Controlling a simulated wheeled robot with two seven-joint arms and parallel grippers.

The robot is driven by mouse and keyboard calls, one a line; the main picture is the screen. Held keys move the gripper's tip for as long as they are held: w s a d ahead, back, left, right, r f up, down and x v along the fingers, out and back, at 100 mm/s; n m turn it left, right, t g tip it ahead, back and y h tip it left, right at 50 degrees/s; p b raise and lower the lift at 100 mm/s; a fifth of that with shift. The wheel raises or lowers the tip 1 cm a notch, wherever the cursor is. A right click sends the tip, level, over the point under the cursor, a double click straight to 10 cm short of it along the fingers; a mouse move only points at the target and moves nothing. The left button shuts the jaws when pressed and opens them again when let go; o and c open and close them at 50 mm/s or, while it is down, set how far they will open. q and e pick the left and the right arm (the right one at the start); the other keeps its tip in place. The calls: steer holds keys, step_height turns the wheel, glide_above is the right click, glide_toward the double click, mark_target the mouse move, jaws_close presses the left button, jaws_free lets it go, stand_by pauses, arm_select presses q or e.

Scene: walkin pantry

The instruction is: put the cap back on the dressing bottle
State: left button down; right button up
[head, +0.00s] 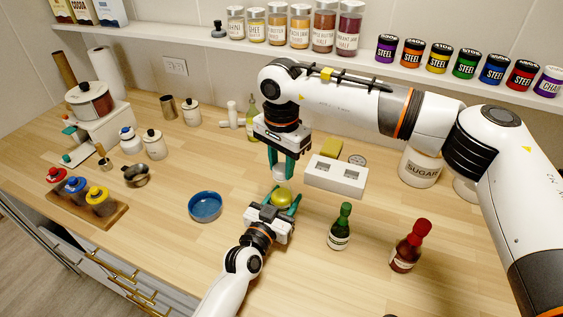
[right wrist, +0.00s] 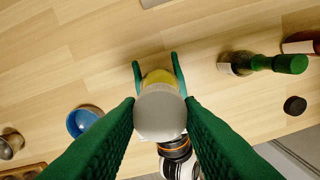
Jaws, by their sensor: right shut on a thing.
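My right gripper (head: 282,170) comes down from above, shut on a pale grey-white cap (head: 281,172). The cap also shows large between its green fingers in the right wrist view (right wrist: 160,112). Just below it is a rounded yellow-green thing, seemingly the dressing bottle (head: 281,198), partly hidden behind the cap in the right wrist view (right wrist: 158,77). In the head view the cap is above the bottle with a small gap. My left gripper (head: 280,202) reaches in from the front with a finger on each side of the bottle. Whether these fingers press on it is unclear.
A white block with holes (head: 336,178) stands close to the right of the cap. A green-capped bottle (head: 340,228) and a red-capped bottle (head: 408,248) stand to the front right. A blue bowl (head: 205,207) is to the left. A black disc (right wrist: 295,105) lies on the counter.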

steer(key=m, duration=2.4)
steer(key=shift+f, duration=0.1)
steer(key=o, duration=1.2)
steer(key=shift+c, duration=0.2)
step_height(320, 180, up, 12)
